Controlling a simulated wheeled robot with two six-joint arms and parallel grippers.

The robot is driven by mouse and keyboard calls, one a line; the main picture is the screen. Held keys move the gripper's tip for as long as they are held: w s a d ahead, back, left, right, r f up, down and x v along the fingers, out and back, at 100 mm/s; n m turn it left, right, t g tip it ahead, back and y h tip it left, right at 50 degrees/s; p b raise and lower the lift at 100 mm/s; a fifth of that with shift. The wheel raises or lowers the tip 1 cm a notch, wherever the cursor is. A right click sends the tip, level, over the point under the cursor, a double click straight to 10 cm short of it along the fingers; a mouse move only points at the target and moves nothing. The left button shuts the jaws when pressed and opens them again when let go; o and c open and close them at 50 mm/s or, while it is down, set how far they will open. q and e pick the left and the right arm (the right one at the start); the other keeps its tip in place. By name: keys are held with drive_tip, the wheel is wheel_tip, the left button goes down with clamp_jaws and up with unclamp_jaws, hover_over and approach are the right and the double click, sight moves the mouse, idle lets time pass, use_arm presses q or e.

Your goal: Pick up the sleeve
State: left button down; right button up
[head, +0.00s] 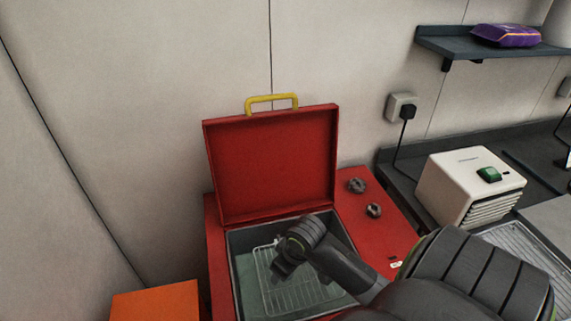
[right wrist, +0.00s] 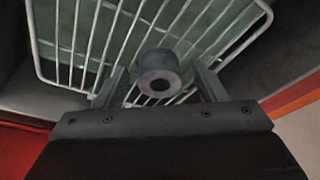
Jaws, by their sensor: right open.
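The sleeve (right wrist: 158,72) is a short grey cylinder with a dark round hole. In the right wrist view it is on the wire rack, between the two fingers of my open right gripper (right wrist: 159,80), with a small gap on each side. In the head view my right gripper (head: 282,268) is down inside the red tank over the wire rack (head: 300,295), and it hides the sleeve there. My left gripper is not in view.
The red tank's lid (head: 270,165) stands open behind, with a yellow handle (head: 271,101). Two dark knobs (head: 357,186) are on the tank's right top. A white unit with a green switch (head: 470,185) stands right. An orange block (head: 157,303) is front left.

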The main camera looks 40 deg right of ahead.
drive_tip(key=c, duration=1.3)
drive_tip(key=shift+r, duration=0.1)
